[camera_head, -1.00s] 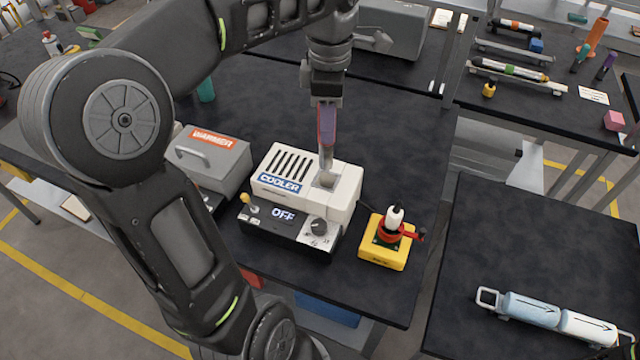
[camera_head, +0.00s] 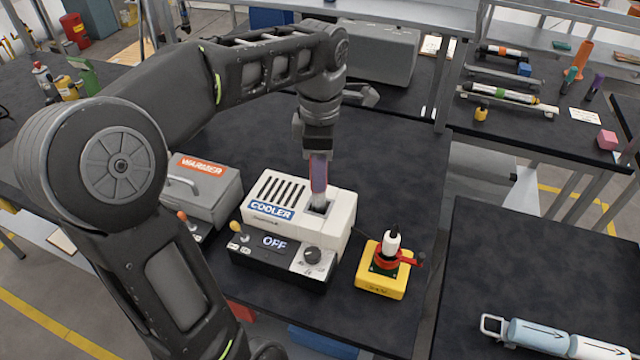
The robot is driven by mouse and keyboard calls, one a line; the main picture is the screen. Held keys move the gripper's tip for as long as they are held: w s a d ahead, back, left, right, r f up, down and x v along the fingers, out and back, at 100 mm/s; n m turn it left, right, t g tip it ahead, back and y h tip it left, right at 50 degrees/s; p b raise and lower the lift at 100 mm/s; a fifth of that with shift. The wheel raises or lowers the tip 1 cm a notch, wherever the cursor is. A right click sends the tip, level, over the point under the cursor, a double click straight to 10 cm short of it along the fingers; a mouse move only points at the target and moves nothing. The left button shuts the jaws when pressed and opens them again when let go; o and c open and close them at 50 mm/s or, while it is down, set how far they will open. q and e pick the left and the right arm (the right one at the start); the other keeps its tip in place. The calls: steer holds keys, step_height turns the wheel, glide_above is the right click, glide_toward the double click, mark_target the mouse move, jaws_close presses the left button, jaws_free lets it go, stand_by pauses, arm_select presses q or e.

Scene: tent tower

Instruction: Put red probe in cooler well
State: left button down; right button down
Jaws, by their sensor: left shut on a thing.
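The cooler (camera_head: 337,232) is a white box with dark vent slots, a blue COOLER label and a dark front panel reading OFF. Its well (camera_head: 326,208) is a dark square opening in the top right part. My left gripper (camera_head: 319,190) points down just above the well and is shut on the red probe (camera_head: 319,175). Only a narrow reddish strip of the probe shows between the fingers. A silvery lower end reaches the well opening; how deep it sits I cannot tell. My right gripper is not in view.
The grey warmer (camera_head: 205,190) stands left of the cooler. A yellow block (camera_head: 380,282) with a red ring and white bottle stands to its right. A grey box (camera_head: 375,55) is at the back. The side table at right carries a pale blue cylinder (camera_head: 540,335).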

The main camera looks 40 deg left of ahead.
arm_select(q)
step_height(320, 180, down, 3)
steer(key=shift+s+f, duration=0.1)
steer(key=shift+f, duration=0.25)
steer(key=shift+f, duration=0.15)
steer(key=c, duration=1.1)
jaws_free()
